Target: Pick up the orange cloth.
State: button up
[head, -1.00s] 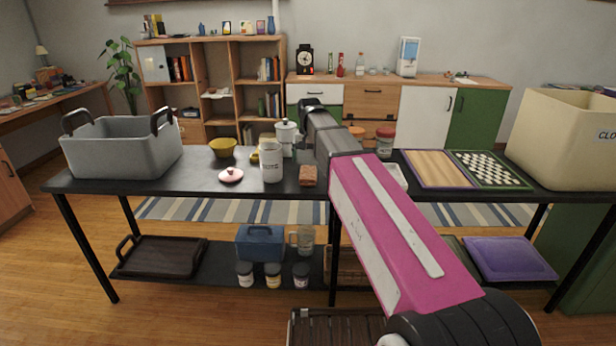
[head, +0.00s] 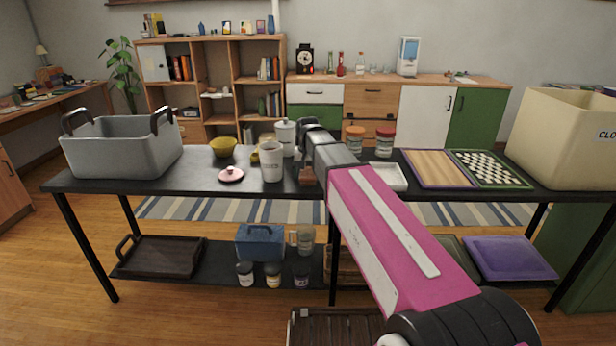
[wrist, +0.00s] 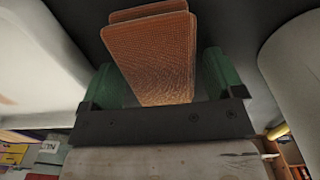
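The orange cloth (head: 307,179) is a small folded brown-orange piece on the black table, left of my forearm in the head view. In the wrist view the cloth (wrist: 150,50) shows as a stacked, woven-textured fold in front of the palm. My gripper (wrist: 163,85) has its two green fingers apart, one on each side of the cloth's near end. A slim gap seems to show beside the left finger; contact on the right is unclear. In the head view my gripper (head: 307,170) is down at the cloth, partly hidden by my arm.
A white canister (head: 286,137) is behind. A white tray (head: 388,176) and lidded jars (head: 384,143) lie right of my arm. A grey bin (head: 120,148) is far left.

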aim_at(308, 172)
jog(key=c, duration=0.7)
notch_tip(308, 172, up, 10)
jog(key=shift+r, duration=0.1)
jog(key=o, duration=0.3)
jog(key=shift+c, duration=0.7)
jog(key=shift+d, duration=0.1)
